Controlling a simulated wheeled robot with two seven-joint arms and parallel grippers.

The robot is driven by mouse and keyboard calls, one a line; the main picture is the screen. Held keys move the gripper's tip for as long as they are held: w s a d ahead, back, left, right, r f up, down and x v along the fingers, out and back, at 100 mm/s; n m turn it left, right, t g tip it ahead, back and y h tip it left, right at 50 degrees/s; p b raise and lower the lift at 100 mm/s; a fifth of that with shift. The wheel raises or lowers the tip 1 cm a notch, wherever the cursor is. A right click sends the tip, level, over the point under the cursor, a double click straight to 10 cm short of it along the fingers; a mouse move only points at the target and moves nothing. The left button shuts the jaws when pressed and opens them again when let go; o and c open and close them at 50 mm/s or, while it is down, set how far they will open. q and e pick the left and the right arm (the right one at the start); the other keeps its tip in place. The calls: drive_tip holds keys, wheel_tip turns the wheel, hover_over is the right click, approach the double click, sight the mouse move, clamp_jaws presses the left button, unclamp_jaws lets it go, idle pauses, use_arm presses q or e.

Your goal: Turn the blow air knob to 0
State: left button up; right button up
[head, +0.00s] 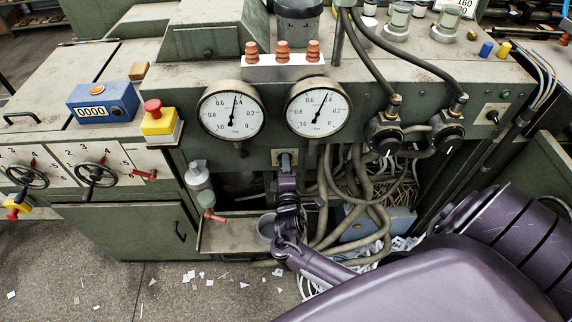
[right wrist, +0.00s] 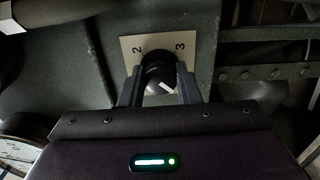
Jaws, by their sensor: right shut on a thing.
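A black knob (right wrist: 158,76) with a white pointer mark sits on a pale square plate (right wrist: 133,42) in the right wrist view. The digits 2 and 3 show on the plate's far side; its other marks are hidden. The white mark points toward the lower right of that view. My right gripper (right wrist: 160,90) is shut on the knob, one dark finger on each side. In the head view the plate (head: 276,153) is below and between the two gauges, and my right gripper (head: 286,160) covers most of the knob. No name for the knob is readable. My left gripper is not in view.
Two round gauges (head: 231,114) (head: 318,107) are above the knob. Two black regulators (head: 385,138) (head: 447,134) with hoses are to the right. Tangled hoses (head: 350,190) hang beside my right forearm. A red-and-yellow button box (head: 158,124) is at the left.

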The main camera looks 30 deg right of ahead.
idle(0.4)
drive_tip(key=o, duration=1)
drive_tip(key=shift+c, duration=0.2)
drive_tip(key=b+v, duration=0.1)
drive_tip(key=v, duration=0.6)
drive_tip(key=shift+s+a, duration=0.25)
drive_tip(key=shift+s, duration=0.1)
